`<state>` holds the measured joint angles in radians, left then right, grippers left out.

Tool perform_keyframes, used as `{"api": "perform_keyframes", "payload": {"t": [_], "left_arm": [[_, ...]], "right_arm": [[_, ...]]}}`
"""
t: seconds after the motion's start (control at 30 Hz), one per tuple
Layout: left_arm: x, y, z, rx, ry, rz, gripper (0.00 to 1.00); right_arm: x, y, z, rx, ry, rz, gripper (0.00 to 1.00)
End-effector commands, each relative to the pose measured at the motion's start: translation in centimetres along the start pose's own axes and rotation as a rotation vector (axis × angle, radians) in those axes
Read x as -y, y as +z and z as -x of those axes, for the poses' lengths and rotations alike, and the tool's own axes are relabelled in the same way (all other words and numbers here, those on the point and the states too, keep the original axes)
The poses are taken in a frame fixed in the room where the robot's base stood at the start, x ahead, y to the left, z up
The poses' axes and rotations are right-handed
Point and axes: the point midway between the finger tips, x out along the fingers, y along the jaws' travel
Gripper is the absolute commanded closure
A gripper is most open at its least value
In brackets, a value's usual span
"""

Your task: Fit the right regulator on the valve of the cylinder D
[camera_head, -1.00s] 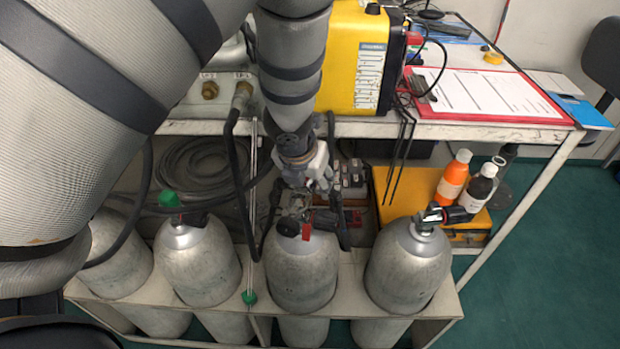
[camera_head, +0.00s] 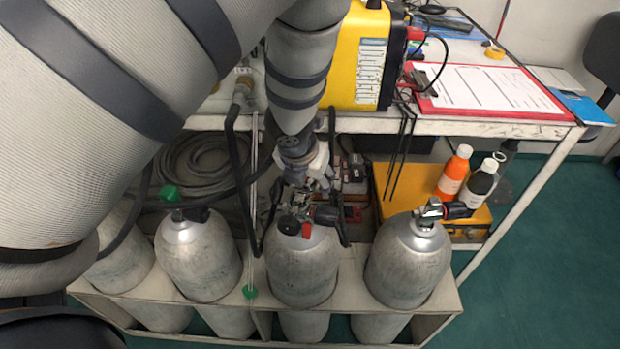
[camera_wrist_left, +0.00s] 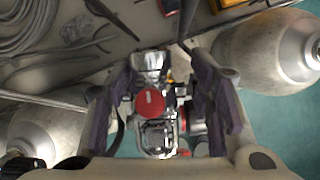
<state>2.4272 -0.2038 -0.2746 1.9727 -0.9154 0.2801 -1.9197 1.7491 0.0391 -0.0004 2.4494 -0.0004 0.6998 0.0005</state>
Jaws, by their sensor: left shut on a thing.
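My left gripper (camera_head: 306,185) comes down from above, over the third grey cylinder (camera_head: 302,270) from the left. It is shut on a silver metal regulator (camera_wrist_left: 155,125) with a red round face, which shows between the purple-grey fingers in the left wrist view. In the head view the regulator sits right at the top of this cylinder, beside a black knob and a red tag (camera_head: 307,230). The gripper hides much of the valve, so I cannot tell whether the regulator is seated on it. No cylinder letter is readable. My right gripper is not in view.
The rightmost cylinder (camera_head: 408,265) has a valve with a black knob (camera_head: 456,210). Black hoses hang close beside the gripper. The bench edge (camera_head: 440,131) lies behind, with orange and black bottles below it.

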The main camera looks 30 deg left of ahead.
Motion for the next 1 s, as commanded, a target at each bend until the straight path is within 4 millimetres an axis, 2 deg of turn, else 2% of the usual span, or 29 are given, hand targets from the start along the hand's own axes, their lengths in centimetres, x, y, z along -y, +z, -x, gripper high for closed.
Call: {"api": "perform_keyframes", "payload": {"t": [0.8,0.83,0.9,0.93,1.0], "left_arm": [[-0.01,-0.29,-0.78,0.0,0.001,0.0,1.0],[-0.01,-0.27,-0.76,0.001,0.001,0.001,0.47],[-0.01,-0.26,-0.74,0.001,0.0,0.001,0.31],[-0.01,-0.27,-0.75,0.001,0.0,0.001,0.28],[-0.01,-0.29,-0.76,0.0,0.0,0.001,0.28]], "right_arm": [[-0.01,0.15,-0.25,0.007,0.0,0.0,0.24],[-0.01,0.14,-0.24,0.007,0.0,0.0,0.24],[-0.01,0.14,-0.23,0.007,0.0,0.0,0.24],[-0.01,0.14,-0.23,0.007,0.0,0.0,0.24],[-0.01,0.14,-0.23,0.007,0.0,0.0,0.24]]}}
